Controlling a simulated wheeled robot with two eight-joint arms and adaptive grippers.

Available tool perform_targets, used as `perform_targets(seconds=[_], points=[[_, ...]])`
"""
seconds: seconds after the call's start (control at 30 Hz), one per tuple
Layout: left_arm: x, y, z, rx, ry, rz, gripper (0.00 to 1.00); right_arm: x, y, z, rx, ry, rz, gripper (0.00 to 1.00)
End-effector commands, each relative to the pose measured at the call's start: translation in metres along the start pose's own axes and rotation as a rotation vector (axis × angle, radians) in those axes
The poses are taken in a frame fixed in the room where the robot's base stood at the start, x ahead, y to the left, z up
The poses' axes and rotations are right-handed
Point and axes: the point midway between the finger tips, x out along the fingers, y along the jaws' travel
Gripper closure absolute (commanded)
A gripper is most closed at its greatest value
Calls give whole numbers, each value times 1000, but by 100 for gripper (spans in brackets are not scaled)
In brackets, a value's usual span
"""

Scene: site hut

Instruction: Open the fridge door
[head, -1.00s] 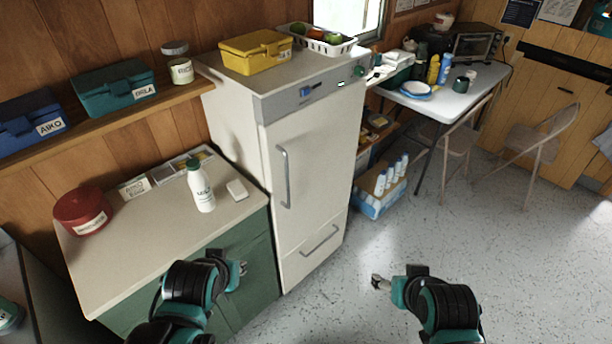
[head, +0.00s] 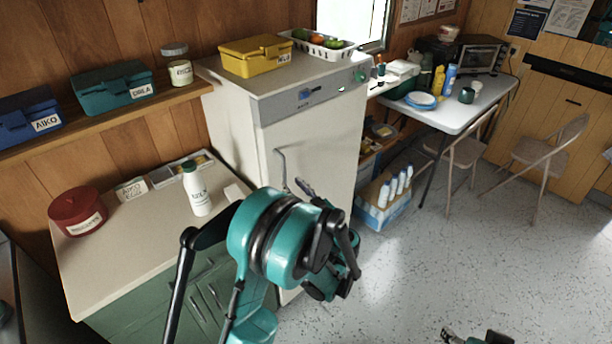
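The fridge (head: 318,135) is a cream upright cabinet with a grey control strip on top. Its door looks closed, flush with the body. The grey vertical door handle (head: 281,160) is on the left side of the door; its lower part is hidden behind my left arm. My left gripper (head: 304,187) is in front of the door, just right of the handle in the picture. Its fingers are mostly hidden by its own wrist, and I cannot tell whether it touches the handle. My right gripper (head: 448,335) is low at the bottom edge, over the floor, away from the fridge.
A yellow box (head: 256,57) and a white basket of produce (head: 322,46) stand on the fridge. Left is a counter (head: 125,250) with a white bottle (head: 197,190) and a red tin (head: 77,212). A bottle crate (head: 383,205) stands right of the fridge. The floor in front is open.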

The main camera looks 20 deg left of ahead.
Motion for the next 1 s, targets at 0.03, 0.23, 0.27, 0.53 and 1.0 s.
perform_targets(seconds=[0.03,0.23,0.27,0.53,1.0], points=[[1,1,2,-10,16,-1,68,1,0,0,0,0,0,31],[19,2,2,-20,32,-5,68,4,0,3,0,0,0,31],[24,1,2,-20,31,-5,68,5,0,4,0,0,0,31],[66,2,1,-19,30,-4,68,13,0,9,0,0,0,31],[78,2,-1,-19,29,-1,79,14,0,10,0,0,0,31]])
